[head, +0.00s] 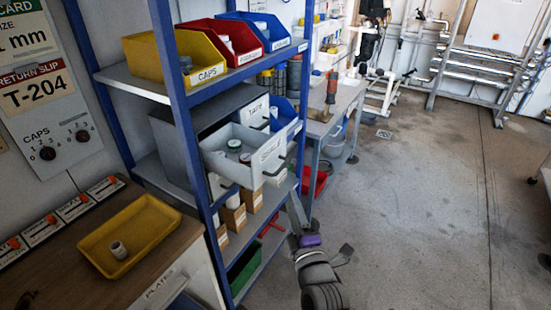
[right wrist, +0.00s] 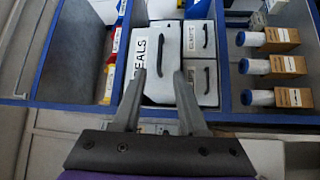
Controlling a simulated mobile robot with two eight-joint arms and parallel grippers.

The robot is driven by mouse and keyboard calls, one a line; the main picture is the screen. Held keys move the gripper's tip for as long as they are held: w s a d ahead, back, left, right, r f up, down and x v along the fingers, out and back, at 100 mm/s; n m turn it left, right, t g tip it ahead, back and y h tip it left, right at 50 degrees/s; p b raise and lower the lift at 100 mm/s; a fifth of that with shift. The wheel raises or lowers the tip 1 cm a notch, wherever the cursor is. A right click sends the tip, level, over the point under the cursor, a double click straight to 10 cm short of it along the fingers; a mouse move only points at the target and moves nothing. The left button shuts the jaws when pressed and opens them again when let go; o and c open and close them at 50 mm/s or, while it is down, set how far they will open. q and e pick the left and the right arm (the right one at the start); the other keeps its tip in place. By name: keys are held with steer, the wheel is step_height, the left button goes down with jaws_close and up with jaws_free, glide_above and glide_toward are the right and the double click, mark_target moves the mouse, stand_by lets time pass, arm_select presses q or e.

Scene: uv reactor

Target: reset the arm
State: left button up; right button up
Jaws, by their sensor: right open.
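My right arm comes up from the bottom of the head view, with its gripper (head: 299,216) in front of the blue shelf rack. In the right wrist view the two fingers of the right gripper (right wrist: 161,75) stand apart with nothing between them. Beyond them is the light grey drawer (right wrist: 143,58) marked "SEALS", with a dark handle. In the head view this drawer (head: 268,160) is pulled out and holds a few small round parts. Whether a finger touches it I cannot tell. My left gripper is not in view.
The rack (head: 180,110) carries yellow, red and blue bins above and small boxes below. A yellow tray (head: 150,215) with a small white fitting (head: 118,250) lies on the bench at lower left. The floor (head: 430,200) to the right is open.

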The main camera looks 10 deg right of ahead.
steer(key=s+d+f+m+g+p, duration=0.1)
steer(key=s+d+f+m+g, duration=0.2)
steer(key=s+f+m+g, duration=0.4)
steer(key=s+d+f+m+g+h+p, duration=0.1)
steer(key=s+d+f+m+g+p, duration=0.1)
steer(key=s+f+m+g, duration=0.4)
steer(key=s+d+m+g, duration=0.1)
steer(key=s+m, duration=0.3)
steer(key=s, duration=0.4)
steer(key=shift+f, duration=0.4)
